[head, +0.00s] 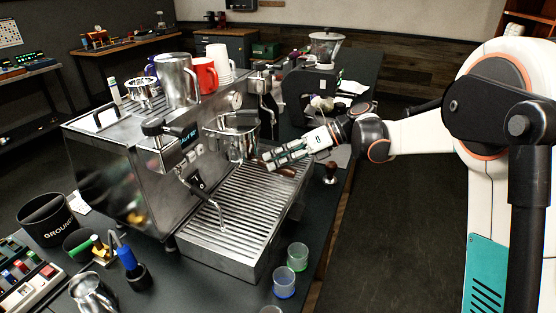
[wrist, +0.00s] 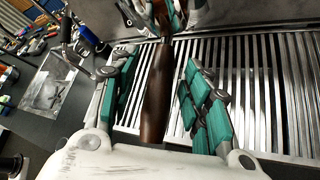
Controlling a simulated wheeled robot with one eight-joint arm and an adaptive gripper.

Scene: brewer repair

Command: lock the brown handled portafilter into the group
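The brown handled portafilter shows its dark wooden handle (wrist: 157,92) in the wrist view, pointing from the machine toward my gripper. In the head view the handle (head: 283,171) is partly hidden by my fingers, near the group (head: 232,123) of the steel espresso machine. My gripper (head: 272,161) reaches in from the right above the drip tray (head: 235,215). In the wrist view my gripper (wrist: 160,85) is open, its teal-padded fingers on either side of the handle with gaps visible. The portafilter's head is mostly hidden, so I cannot tell how it sits in the group.
A steam wand (head: 215,205) hangs left of my gripper. A tamper (head: 330,173) stands right of the drip tray. Small glasses (head: 297,257) stand at the front counter edge. A grinder (head: 322,85) stands behind. Cups and a steel pitcher (head: 176,80) stand on the machine.

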